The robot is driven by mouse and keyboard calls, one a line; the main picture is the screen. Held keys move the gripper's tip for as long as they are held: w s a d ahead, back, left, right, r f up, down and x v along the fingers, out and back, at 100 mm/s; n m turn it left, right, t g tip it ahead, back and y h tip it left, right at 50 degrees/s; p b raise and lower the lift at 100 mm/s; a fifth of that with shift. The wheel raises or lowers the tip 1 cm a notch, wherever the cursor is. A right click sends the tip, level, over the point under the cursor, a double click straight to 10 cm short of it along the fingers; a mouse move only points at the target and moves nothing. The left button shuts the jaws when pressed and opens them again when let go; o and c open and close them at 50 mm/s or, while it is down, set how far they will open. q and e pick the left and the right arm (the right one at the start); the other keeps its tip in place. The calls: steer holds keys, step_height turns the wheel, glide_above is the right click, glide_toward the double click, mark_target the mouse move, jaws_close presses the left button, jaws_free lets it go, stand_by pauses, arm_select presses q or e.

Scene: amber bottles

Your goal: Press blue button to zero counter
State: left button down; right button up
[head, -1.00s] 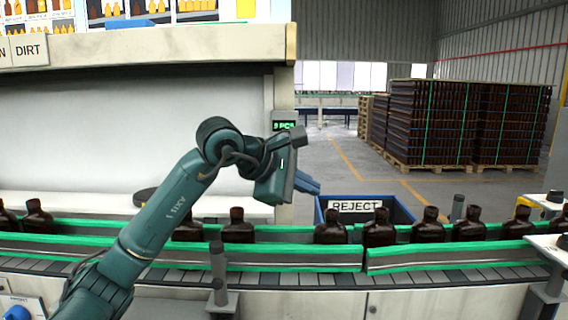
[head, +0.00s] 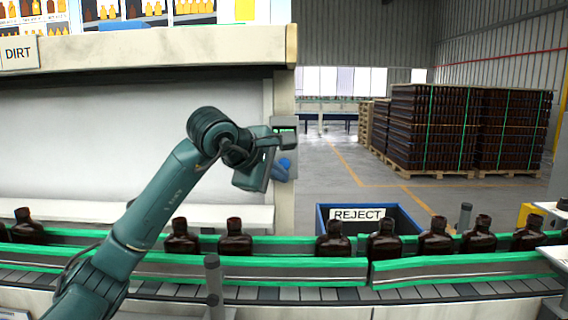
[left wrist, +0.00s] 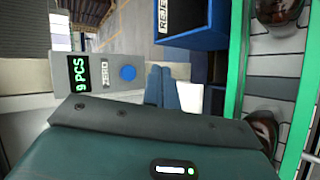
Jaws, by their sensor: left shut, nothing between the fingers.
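The blue button (left wrist: 128,73) is round and sits on a grey counter box (left wrist: 98,88) beside the label ZERO (left wrist: 105,73). The green display (left wrist: 79,75) reads 9 PCS. In the head view, the counter display (head: 285,127) is partly covered by my left wrist. My left gripper (head: 284,166) is shut and empty in front of the counter post. My right gripper is out of view.
A conveyor with green rails (head: 305,262) carries several amber bottles (head: 333,238) below my left arm. A blue REJECT bin (head: 405,222) stands behind it. Pallets of stacked bottles (head: 430,125) stand at the back right. The floor between is open.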

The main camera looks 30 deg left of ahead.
mark_target(284, 164)
arm_select(q)
steer(key=shift+w+a+p, duration=0.35)
steer(key=shift+w+a, duration=0.15)
steer(key=shift+w, duration=0.3)
steer(key=shift+w+a+p, duration=0.3)
steer(key=shift+w+a, duration=0.15)
steer(key=shift+w, duration=0.35)
steer(key=shift+w+a+p, duration=0.35)
steer(key=shift+w+a, duration=0.15)
steer(key=shift+w, duration=0.3)
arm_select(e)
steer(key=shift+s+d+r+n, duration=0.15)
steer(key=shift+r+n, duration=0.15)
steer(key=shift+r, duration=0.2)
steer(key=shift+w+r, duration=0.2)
arm_select(q)
steer(key=shift+w+a+p, duration=0.2)
steer(key=shift+w+p, duration=0.15)
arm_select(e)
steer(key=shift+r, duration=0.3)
